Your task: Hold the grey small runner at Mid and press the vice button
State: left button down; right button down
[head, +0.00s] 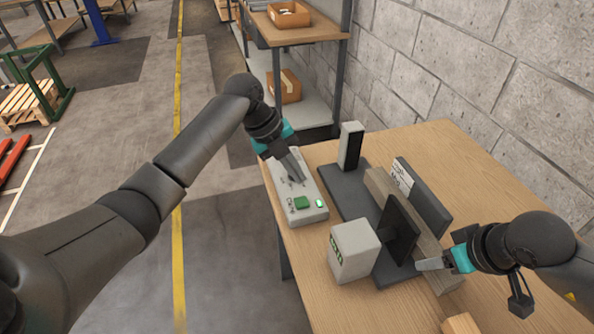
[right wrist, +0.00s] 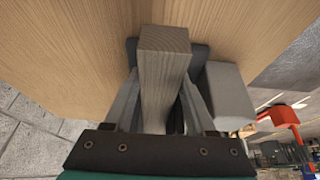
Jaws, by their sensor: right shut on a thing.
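The grey small runner (head: 427,252), a long grey-brown wooden bar, lies in the vice between a dark plate (head: 400,230) and a grey jaw (head: 428,200) with a white label. My right gripper (head: 432,265) is shut on the runner near its close end. In the right wrist view the runner (right wrist: 163,75) runs between both fingers. My left gripper (head: 297,178) points down over the far part of the pale control box (head: 313,215), behind the green button (head: 302,203). I cannot tell how its fingers stand or whether they touch the box.
A small green light (head: 319,203) shows beside the button. A wooden block (head: 460,324) lies at the table's front. The table's right side is clear.

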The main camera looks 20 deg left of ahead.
jog(key=shift+s+a+f, duration=0.1)
jog(key=shift+s+a, duration=0.25)
jog(key=shift+a, duration=0.1)
jog(key=c, duration=0.6)
grip_release()
pick_arm(q)
jog(key=shift+a, duration=0.1)
pick_arm(e)
jog(key=o, duration=0.3)
jog(key=shift+o, duration=0.8)
jog(key=shift+w+d, duration=0.1)
jog(key=shift+d+r, duration=0.15)
jog(key=shift+r, duration=0.1)
pick_arm(q)
jog(key=shift+r+p, duration=0.7)
jog(key=shift+r, duration=0.05)
pick_arm(e)
jog(key=v, duration=1.4)
jog(key=shift+r, duration=0.4)
